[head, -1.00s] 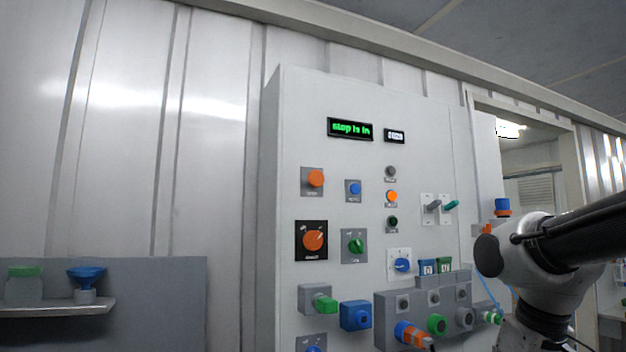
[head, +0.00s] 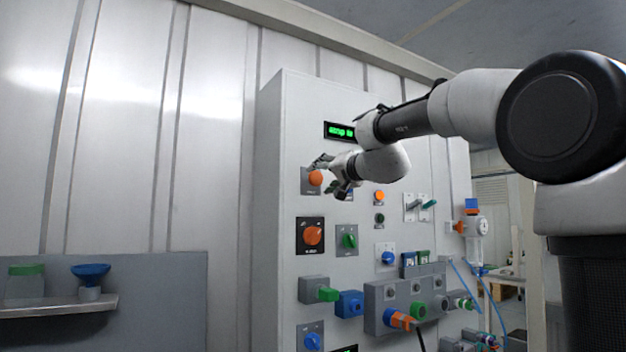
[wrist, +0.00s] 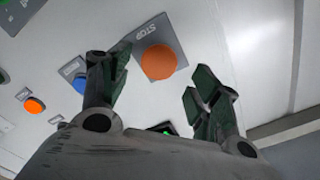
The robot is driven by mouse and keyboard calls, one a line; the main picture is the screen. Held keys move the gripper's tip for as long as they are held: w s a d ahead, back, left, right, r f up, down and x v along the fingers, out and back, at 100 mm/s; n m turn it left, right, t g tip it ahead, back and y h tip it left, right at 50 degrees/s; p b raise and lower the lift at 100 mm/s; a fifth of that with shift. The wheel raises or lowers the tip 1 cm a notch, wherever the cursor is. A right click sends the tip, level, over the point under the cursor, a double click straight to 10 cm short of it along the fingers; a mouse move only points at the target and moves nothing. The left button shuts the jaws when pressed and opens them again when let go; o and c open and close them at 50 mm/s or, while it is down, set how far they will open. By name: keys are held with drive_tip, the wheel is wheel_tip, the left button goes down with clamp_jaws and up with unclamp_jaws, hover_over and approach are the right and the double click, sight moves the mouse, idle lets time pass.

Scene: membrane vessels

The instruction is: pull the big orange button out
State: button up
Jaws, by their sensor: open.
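The big orange button (head: 315,178) sits on a grey square plate at the upper left of the white panel. In the wrist view the orange button (wrist: 159,62) shows on its plate marked STOP, between and beyond my two fingers. My gripper (head: 329,176) is open, with its fingertips close to the button in the head view. In the wrist view my gripper (wrist: 160,85) has one finger on each side of the button's line, and nothing is between the pads. I cannot tell whether a finger touches the button.
A green-lit display (head: 339,131) is partly covered by my arm. A blue button (wrist: 81,83) lies close beside one finger. An orange knob (head: 313,235) and a green knob (head: 347,240) sit below. A shelf (head: 60,305) with a blue funnel stands left.

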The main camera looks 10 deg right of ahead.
sight(317, 178)
drive_tip(key=x, duration=0.5)
drive_tip(key=shift+c, duration=0.5)
